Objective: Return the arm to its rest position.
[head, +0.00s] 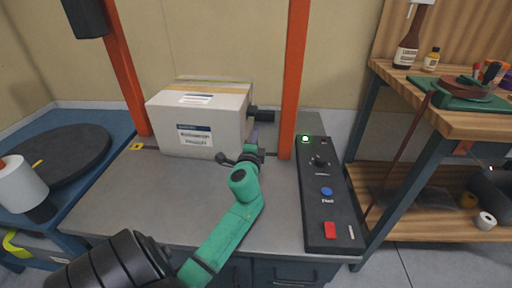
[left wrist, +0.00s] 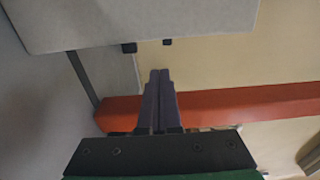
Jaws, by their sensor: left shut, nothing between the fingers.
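My left arm (head: 222,232), green and black, reaches in from the bottom of the head view. Its gripper (head: 256,135) is beside the right end of a white box (head: 200,118) on the grey table. In the left wrist view the two dark fingers (left wrist: 159,85) are pressed together with nothing between them. The box also shows in the left wrist view (left wrist: 140,18), beyond the fingertips, and I cannot tell whether they touch it. My right gripper is not in view.
An orange post (head: 293,80) stands just right of the gripper, another (head: 126,70) left of the box. A black control panel (head: 328,195) with buttons and a lit green lamp lies at right. A wooden shelf (head: 450,118) holds bottles. A dark turntable (head: 62,160) is at left.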

